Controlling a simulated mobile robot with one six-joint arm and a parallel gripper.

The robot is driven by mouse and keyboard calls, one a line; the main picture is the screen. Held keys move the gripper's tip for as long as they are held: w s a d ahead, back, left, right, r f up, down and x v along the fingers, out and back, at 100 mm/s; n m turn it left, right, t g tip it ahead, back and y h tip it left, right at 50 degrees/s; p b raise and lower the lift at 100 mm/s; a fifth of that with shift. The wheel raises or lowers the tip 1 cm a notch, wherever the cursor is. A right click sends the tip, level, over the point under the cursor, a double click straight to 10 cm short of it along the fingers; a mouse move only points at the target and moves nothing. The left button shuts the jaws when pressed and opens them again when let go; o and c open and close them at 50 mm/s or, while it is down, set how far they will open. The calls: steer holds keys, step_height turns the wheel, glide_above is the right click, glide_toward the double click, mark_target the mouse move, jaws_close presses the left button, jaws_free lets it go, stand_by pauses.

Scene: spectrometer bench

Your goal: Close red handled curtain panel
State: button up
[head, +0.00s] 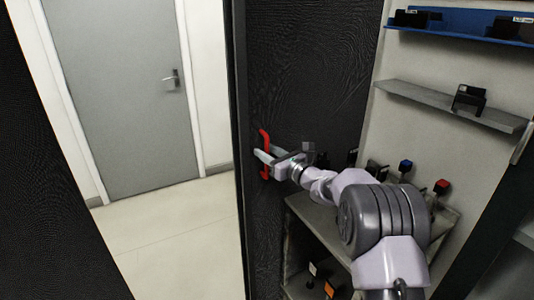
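The black curtain panel (305,70) with the red handle hangs right of the middle in the head view. Its red handle (264,138) is a tall bar near the panel's left edge. My gripper (262,157) is at the handle, with its pale fingers across the bar's middle. The handle shows above and below the fingers. I cannot tell whether the fingers are closed on it or only around it. A wide gap lies between this panel and another black panel (45,190) at the left.
Through the gap I see a grey door (125,90) and pale floor (180,235). At the right are a blue shelf (460,22), a grey shelf (450,103) and a low bench (310,220) holding small devices, close to my arm.

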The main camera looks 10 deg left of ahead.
jaws_close()
stand_by(1.3)
